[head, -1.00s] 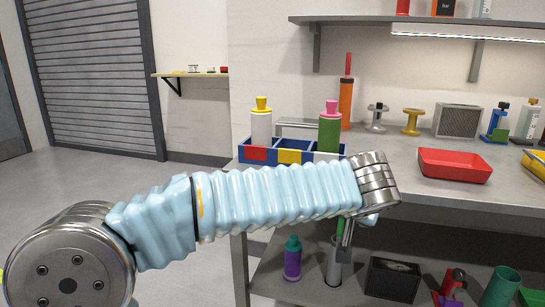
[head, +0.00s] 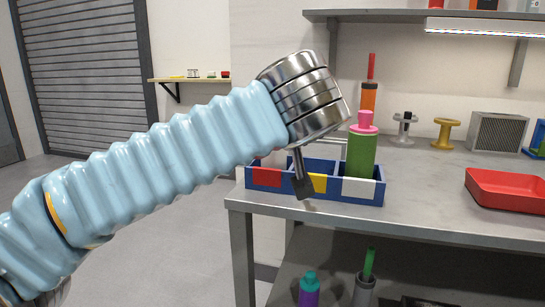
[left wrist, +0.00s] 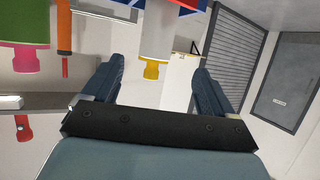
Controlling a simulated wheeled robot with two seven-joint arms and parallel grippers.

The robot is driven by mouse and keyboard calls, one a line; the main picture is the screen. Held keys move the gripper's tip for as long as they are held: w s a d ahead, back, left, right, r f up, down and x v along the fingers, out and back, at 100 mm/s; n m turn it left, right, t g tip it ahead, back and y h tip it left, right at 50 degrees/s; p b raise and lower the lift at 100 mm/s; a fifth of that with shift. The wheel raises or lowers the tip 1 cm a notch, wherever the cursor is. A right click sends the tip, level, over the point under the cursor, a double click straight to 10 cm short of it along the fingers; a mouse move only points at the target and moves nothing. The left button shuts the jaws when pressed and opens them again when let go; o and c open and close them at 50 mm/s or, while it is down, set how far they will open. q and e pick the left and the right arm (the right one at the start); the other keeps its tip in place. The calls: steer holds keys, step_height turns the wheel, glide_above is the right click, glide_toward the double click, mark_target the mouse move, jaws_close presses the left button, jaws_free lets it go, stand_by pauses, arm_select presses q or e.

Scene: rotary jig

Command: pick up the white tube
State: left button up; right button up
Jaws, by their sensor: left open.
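The white tube (left wrist: 157,35) with a yellow cap (left wrist: 152,69) shows upside down in the left wrist view, between my two finger outlines. In the head view it is hidden behind my left arm. My left gripper (left wrist: 155,88) is open, and nothing is held between its fingers. In the head view the gripper (head: 303,180) points down in front of the blue rack (head: 330,193), near the yellow label. How far its fingers are from the tube I cannot tell. My right gripper is not in view.
A green tube (head: 361,155) with a pink cap stands in the rack's right compartment, by the white label. An orange bottle (head: 369,97) stands behind it. A red tray (head: 505,192) is to the right on the grey table (head: 425,205). Bare tabletop lies between rack and tray.

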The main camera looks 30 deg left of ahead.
arm_select(q)
steer(key=x, duration=0.6)
steer(key=shift+w+a+f, duration=0.1)
steer(key=shift+w+f, duration=0.1)
steer(key=shift+w, duration=0.05)
steer(key=p+x, duration=0.1)
steer(key=x, duration=0.4)
steer(key=shift+w+r, duration=0.15)
steer(key=shift+w, duration=0.1)
steer(key=c, duration=1.4)
steer(key=shift+r, duration=0.1)
steer(key=shift+c, duration=0.4)
steer(key=shift+r, duration=0.1)
